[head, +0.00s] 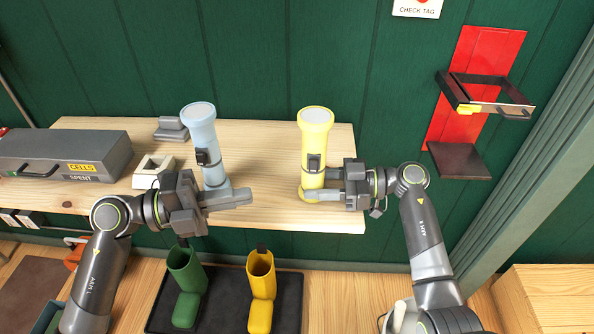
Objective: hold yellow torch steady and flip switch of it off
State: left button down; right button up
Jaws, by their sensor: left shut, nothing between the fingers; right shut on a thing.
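The yellow torch (316,136) stands upright on the wooden shelf, lens end up. Its dark switch (314,162) faces me on the body. My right gripper (325,190) is shut around the torch's lower part, coming from the right. My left gripper (235,198) is shut and empty, to the left of the yellow torch and in front of the base of a light blue torch (201,132). The blue torch also stands upright, with a dark switch on its side. Which way the yellow torch's switch is set is too small to tell.
A grey case (70,150) and a small white holder (152,170) sit on the shelf (265,150) at left. A red wall bracket (470,100) hangs at right. The shelf between the torches is clear.

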aim_at(314, 166)
pick_arm(q)
jog(key=w+d, duration=0.6)
jog(key=d, duration=0.3)
jog(key=shift+w+d, duration=0.25)
jog(key=shift+d, duration=0.15)
dwell(0.5)
jog(key=shift+w+r, duration=0.1)
jog(key=shift+w, duration=0.4)
